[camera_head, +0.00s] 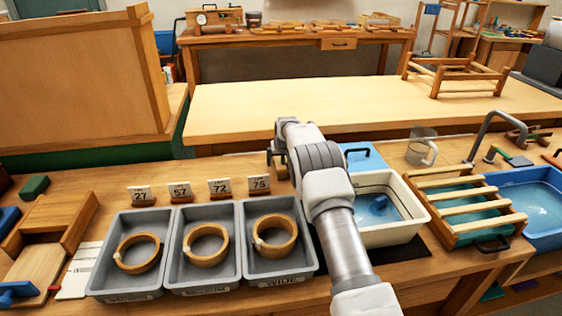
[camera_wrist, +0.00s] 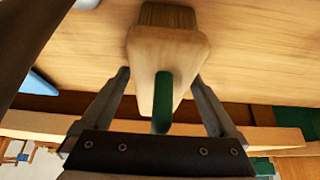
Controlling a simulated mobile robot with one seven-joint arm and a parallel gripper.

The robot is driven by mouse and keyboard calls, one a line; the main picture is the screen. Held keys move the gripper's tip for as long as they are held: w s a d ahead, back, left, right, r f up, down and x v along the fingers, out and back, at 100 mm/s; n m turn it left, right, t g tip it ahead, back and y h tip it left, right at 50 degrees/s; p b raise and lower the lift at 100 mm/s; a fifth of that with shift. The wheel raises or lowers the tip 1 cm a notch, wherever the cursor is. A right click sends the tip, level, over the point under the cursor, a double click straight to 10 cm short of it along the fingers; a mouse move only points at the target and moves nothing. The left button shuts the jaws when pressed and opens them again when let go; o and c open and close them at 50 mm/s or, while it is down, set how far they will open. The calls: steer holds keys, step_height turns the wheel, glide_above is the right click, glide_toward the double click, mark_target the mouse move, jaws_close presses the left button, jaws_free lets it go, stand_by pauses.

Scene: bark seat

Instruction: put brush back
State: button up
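A wooden block (camera_wrist: 150,50) tapers toward the wrist camera, with a dark brown part (camera_wrist: 167,15) at its far end and a green peg (camera_wrist: 162,100) on its near face. It looks like the brush. My gripper (camera_wrist: 160,76) has one finger on each side of it. The right fingertip meets or overlaps its edge and the left shows a thin gap, so I cannot tell whether it is gripped. In the head view my arm hides most of the gripper, above the bench behind the grey trays.
Three grey trays (camera_head: 184,292) with wooden rings and number cards stand left of my arm. A white basin (camera_head: 418,234) of water with a blue item, a slatted wooden rack (camera_head: 468,197) and a blue tub (camera_head: 540,176) are on the right. A clear jug (camera_head: 421,146) stands behind.

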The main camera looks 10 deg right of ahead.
steer(key=shift+s+r, duration=0.1)
steer(key=shift+r, duration=0.35)
steer(key=p+v, duration=0.1)
steer(key=v, duration=1)
steer(key=shift+s+r, duration=0.2)
